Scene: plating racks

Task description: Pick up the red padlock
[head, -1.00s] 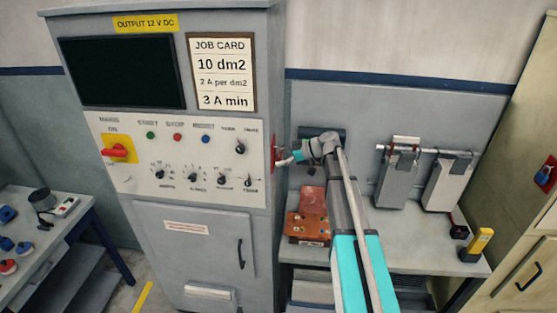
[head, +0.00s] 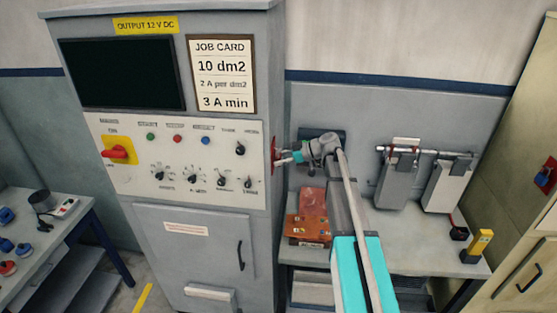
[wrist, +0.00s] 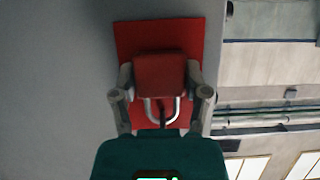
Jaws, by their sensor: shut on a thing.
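The red padlock (wrist: 160,73) is in the middle of the wrist view, with its grey shackle (wrist: 177,108) toward my gripper's palm. My gripper (wrist: 160,84) is shut on it, one finger on each side of the body. A brighter red plate (wrist: 160,33) lies right behind it on a grey surface; I cannot tell whether the padlock touches it. In the head view my gripper (head: 285,158) is at the right side of the grey cabinet (head: 190,250), by the red plate's edge (head: 274,152). The padlock cannot be made out there.
Right of the cabinet, a bench (head: 395,252) holds an orange-brown box (head: 306,229) below my arm. Grey plates (head: 398,178) hang from a rail at the right. A yellow-and-black tool (head: 477,245) stands at the bench's right end. A side table (head: 62,240) is at far left.

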